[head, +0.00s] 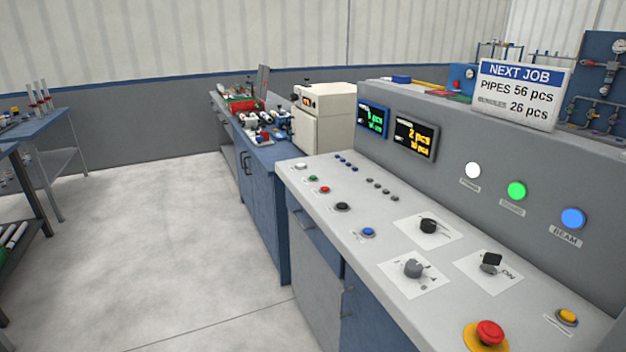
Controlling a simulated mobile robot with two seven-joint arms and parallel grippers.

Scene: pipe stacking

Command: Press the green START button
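A small green button (313,178) sits on the light grey top of the control console (290,178), near its far left end. Its label is too small to read. A white button (300,166) is just behind it and a red button (324,189) just in front of it. A larger green light (517,190) is on the console's upright panel, between a white and a blue light. Neither of my grippers shows in the head view.
A red mushroom button on a yellow base (489,334), a yellow button (567,316), black and blue buttons and several knobs share the console top. Two displays (415,137) and a NEXT JOB sign (519,94) stand behind. Open floor (180,250) lies left of the console.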

